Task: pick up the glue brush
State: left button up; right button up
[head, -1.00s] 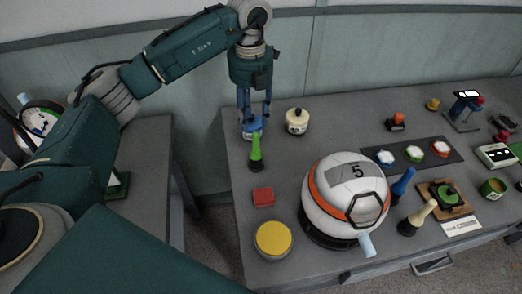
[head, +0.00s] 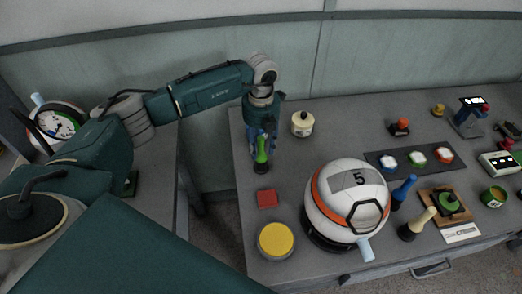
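A tool with a bright green handle (head: 262,148) and a dark round base (head: 261,169) stands upright near the left edge of the table; it looks like the glue brush, though its bristles cannot be made out. My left gripper (head: 262,152) points down over it, with its blue fingers on either side of the handle. The fingers look spread, and the green shows between them. Two similar upright tools, one blue-handled (head: 404,188) and one cream-handled (head: 419,222), stand right of the white ball. My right gripper is not in view.
The white ball (head: 330,205) with an orange band stands right of the gripper. A cream jar (head: 302,124) is close behind on the right. A red block (head: 267,199) and a yellow round pad (head: 276,240) lie in front. The table's left edge is near.

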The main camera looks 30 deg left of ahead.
pick_arm(q)
grip_shut()
dwell(0.3)
jog(key=shift+r, duration=0.15)
notch_tip(320, 180, up, 20)
jog(key=b, duration=0.4)
